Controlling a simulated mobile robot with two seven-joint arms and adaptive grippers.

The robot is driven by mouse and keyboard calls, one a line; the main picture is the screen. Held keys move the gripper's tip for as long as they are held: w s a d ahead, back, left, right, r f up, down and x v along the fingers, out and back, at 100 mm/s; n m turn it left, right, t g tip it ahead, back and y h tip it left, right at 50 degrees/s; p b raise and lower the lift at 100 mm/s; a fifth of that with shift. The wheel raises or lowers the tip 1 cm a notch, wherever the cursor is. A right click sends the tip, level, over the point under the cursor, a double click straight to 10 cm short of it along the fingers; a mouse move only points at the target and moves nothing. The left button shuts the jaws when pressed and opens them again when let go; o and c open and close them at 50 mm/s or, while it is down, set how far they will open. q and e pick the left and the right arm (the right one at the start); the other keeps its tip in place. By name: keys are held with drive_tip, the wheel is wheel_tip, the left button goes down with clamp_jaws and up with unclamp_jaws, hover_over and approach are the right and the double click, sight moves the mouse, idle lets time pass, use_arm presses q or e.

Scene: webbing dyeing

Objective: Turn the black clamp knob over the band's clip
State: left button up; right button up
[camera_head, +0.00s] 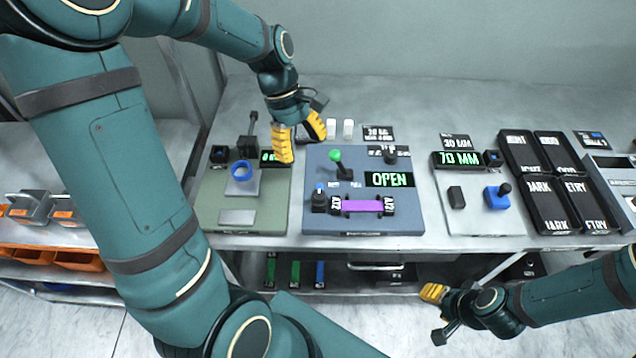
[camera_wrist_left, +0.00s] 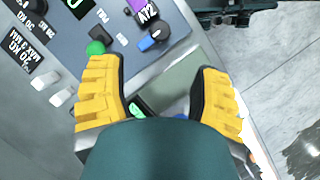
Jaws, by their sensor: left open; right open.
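A purple band (camera_head: 362,206) lies across the front of the blue-grey panel (camera_head: 290,222), with a black clip marked AY2 (camera_head: 335,203) at its left end and another (camera_head: 388,203) at its right end. A black knob with a blue mark (camera_head: 319,202) stands beside the left clip; it also shows in the left wrist view (camera_wrist_left: 153,39). My left gripper (camera_head: 299,138) is open and empty above the panel's back left corner, apart from the knob. Its spread fingers (camera_wrist_left: 158,85) show in the wrist view. My right gripper (camera_head: 434,293) is open, low in front of the bench.
White pieces (camera_head: 348,129) stand behind the panel. A green panel (camera_head: 270,215) with a blue ring (camera_head: 241,171) is left; a pale 70 MM panel (camera_head: 470,222) is right.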

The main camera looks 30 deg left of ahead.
sight(319, 194)
use_arm(q)
drive_tip(key=b+x, duration=0.3)
drive_tip(key=x, duration=1)
drive_tip(key=shift+s+d+f, duration=0.1)
drive_tip(key=shift+d, duration=0.1)
clamp_jaws()
